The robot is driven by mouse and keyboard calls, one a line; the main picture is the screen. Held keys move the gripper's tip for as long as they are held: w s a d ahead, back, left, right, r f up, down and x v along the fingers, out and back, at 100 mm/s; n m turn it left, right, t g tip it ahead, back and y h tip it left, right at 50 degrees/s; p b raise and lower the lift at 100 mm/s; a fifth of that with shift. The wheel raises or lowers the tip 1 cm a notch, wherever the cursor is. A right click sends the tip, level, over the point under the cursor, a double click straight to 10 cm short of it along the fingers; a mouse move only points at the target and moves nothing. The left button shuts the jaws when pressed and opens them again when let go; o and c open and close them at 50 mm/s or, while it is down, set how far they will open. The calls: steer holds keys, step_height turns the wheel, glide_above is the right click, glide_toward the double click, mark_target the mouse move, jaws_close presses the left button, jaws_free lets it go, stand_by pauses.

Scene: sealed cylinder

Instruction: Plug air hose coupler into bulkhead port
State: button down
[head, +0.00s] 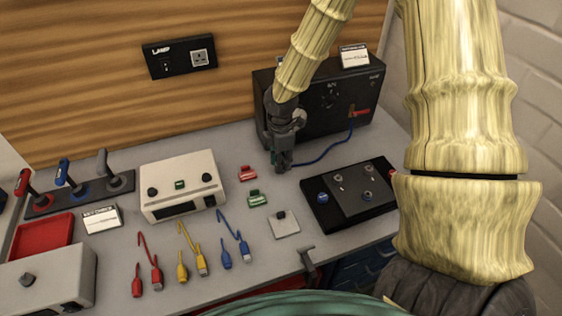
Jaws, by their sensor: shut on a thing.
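My gripper (283,162) points down above the grey bench, in front of the large black cabinet. It is shut on a small dark piece, seemingly the air hose coupler, which the fingers mostly hide. A thin blue hose (325,152) runs from near the fingertips to the right side of the black cabinet (310,122), close to a red lever (361,112). The cabinet's front has dark round fittings (328,102); I cannot tell which is the bulkhead port. My arm covers part of its left side.
A low black box with knobs (318,212) stands right of my gripper. Red (247,174) and green (258,199) small blocks and a grey plate (285,224) lie nearby. A white box (180,184), coloured cables (190,250) and levers (70,182) are at left.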

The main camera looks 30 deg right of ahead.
steer(key=shift+r, duration=0.15)
steer(key=shift+r+p, duration=0.65)
steer(key=shift+p, duration=0.15)
steer(key=shift+r, duration=0.1)
steer(key=shift+r+p, duration=2.15)
steer(key=shift+p, duration=0.15)
steer(key=shift+w+a+f+b, duration=0.1)
steer(key=shift+w+a+b, duration=0.1)
steer(key=shift+w+b, duration=0.1)
steer(key=w+a+r+m+b, duration=0.1)
steer(key=w+a+m+b, duration=0.1)
steer(key=a, duration=0.3)
steer(key=w+a+r+m+b, duration=0.1)
steer(key=w+a+m+b, duration=0.2)
steer(key=w+a+m, duration=0.1)
steer(key=w+a+r+m+b, duration=0.2)
steer(key=a+m, duration=0.3)
steer(key=a, duration=0.3)
steer(key=shift+w+a+r+b, duration=0.1)
steer(key=shift+w+a+b, duration=0.05)
steer(key=shift+w+b, duration=0.5)
steer(key=shift+a+r+m, duration=0.25)
steer(key=shift+a+m, duration=0.25)
